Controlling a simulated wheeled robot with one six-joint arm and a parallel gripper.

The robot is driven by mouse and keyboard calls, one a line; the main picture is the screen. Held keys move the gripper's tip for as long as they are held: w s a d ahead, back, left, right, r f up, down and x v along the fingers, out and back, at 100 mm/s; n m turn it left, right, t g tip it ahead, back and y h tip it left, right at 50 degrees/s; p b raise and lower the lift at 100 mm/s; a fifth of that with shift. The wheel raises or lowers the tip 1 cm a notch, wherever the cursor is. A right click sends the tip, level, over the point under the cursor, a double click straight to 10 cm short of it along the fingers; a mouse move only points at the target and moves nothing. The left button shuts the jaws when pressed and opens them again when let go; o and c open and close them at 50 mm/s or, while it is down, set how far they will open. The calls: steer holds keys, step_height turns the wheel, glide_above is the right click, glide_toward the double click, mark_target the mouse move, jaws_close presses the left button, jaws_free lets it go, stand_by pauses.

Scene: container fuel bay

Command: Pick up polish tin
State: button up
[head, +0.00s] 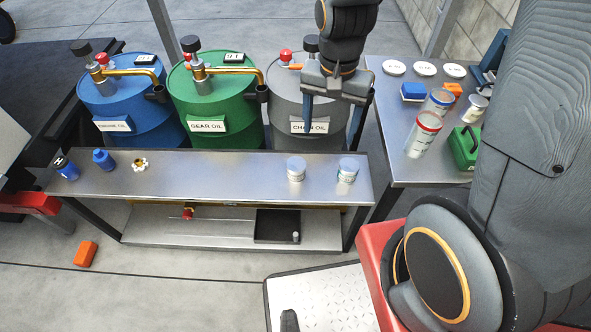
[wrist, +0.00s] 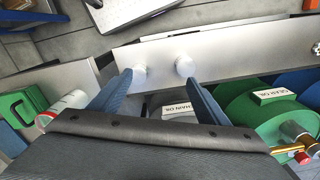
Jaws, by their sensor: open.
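Two small round tins with pale lids stand upright on the steel bench (head: 225,183): a left tin (head: 296,169) and a right tin (head: 348,171). Their labels are too small to read, so I cannot tell which is the polish tin. My gripper (head: 331,122) is open and empty, above and behind the tins, in front of the chain oil drum. In the wrist view, which is turned about, both tins (wrist: 140,73) (wrist: 184,67) show near the tips of my open gripper (wrist: 160,80). Neither tin is visibly gripped.
Blue (head: 122,110), green (head: 214,100) and grey (head: 288,90) oil drums stand behind the bench. Blue bottles (head: 103,159) and a brass fitting (head: 140,164) sit at its left. The right table (head: 400,140) holds clear cylinders, a green can (head: 464,147) and white discs. The bench middle is clear.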

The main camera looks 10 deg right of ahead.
mark_target(296, 164)
steer(key=w+a+f+m+b, duration=0.1)
steer(key=w+a+f+m, duration=0.1)
steer(key=f, duration=0.3)
steer(key=w+a+f+m+b, duration=0.2)
steer(key=f+m, duration=0.1)
steer(key=f, duration=0.3)
steer(key=w+a+f+m+b, duration=0.1)
steer(key=w+a+f+m, duration=0.1)
steer(key=f, duration=0.3)
steer(key=shift+w+a+f+b, duration=0.1)
steer(key=shift+a+f+b, duration=0.05)
steer(key=shift+a+b, duration=0.3)
steer(key=shift+m, duration=0.3)
steer(key=f, duration=0.7)
steer(key=shift+w+d+f+b, duration=0.25)
steer(key=shift+f+b, duration=0.05)
steer(key=shift+b, duration=0.05)
steer(key=c, duration=1.2)
steer(key=shift+r, duration=0.1)
